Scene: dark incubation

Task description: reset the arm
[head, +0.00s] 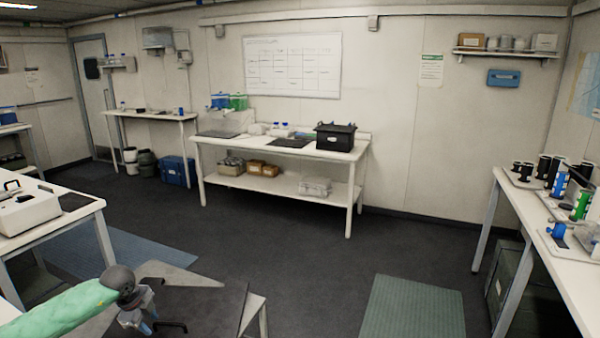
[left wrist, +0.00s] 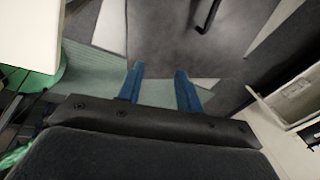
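My left arm, in a green sleeve, comes in at the bottom left of the head view. My left gripper (head: 147,326) hangs at its end, in front of a low surface with a dark mat (head: 215,308). In the left wrist view, the two blue fingers of my left gripper (left wrist: 160,76) stand apart with nothing between them. The dark mat (left wrist: 172,30) and green-grey floor show beyond them. My right gripper is in neither view.
A white table (head: 75,218) with a pale device (head: 28,212) is at the left. A white bench (head: 275,148) with a black box (head: 335,137) stands at the back. A cluttered table (head: 560,275) is at the right. The middle floor is clear.

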